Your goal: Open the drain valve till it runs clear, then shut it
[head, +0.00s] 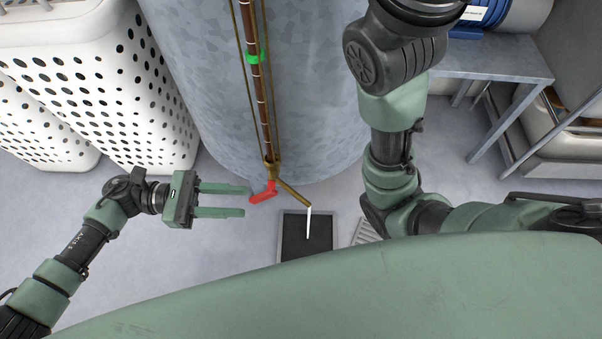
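The drain valve (273,169) is brass and sits low on the front of a grey metal tank (195,60). Its red lever (264,194) points down and to the left. A brass spout (293,193) slants down to the right, and a whitish stream (308,222) falls from it over a dark square drain (292,248). My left gripper (247,200) is open, its two fingers pointing right. The lever's free end is at the gap between the fingertips; I cannot tell whether they touch. My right arm rises along the right, and its gripper is out of frame.
A brown sight tube (258,85) with a green ring (255,57) runs up the tank. White perforated baskets (110,90) stand at left. A grey metal table (490,62) stands at upper right. A slotted grate (367,232) lies right of the drain.

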